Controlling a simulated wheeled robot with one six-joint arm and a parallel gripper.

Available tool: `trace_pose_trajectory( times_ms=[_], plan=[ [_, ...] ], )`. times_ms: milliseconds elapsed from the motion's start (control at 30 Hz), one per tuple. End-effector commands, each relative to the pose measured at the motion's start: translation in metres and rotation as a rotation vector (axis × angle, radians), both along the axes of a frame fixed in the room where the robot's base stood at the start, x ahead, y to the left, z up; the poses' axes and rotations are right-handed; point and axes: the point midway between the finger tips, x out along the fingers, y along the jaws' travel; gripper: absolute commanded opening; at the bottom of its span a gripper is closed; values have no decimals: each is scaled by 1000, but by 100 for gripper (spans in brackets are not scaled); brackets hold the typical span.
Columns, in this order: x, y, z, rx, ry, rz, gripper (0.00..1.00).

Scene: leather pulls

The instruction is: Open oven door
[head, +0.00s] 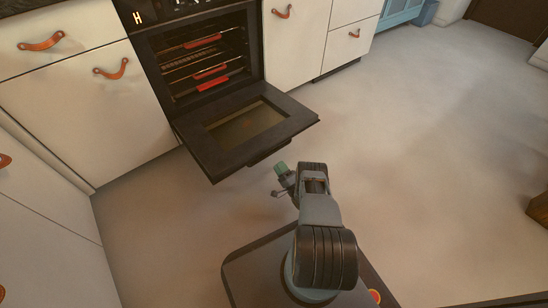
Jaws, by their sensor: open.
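The oven (204,62) is black and built into the white cabinets at the upper left of the head view. Its door (189,147) is folded down and lies about level, with its inner glass panel (247,125) facing up. The oven's inside shows, with racks that have red front edges (211,72). My gripper (280,181) is open and appears empty, in front of the door's outer edge and apart from it in the picture. The door's handle is hard to make out; a dark part (268,151) shows below the outer edge.
White cabinets with orange leather pulls (112,70) stand on both sides of the oven. Another white cabinet front (45,235) is at the left edge. The pale floor (430,150) is clear to the right. A brown object (538,213) stands at the right edge.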

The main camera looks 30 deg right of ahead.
Motion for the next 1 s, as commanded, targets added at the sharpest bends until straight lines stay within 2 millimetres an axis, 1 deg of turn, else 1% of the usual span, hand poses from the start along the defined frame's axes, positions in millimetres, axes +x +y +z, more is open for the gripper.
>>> trace_pose_trajectory(
  times_ms=[33, 200, 400, 600, 1000],
  plan=[
    [-9, -3, -4, 1, 1, -3, 44],
    [-32, -7, -17, 0, 1, -3, 44],
    [-47, -10, -25, 0, -1, 0, 44],
    [-50, -11, -27, -1, -1, 0, 44],
    [-50, -10, -27, -1, -1, 0, 44]
  ],
)
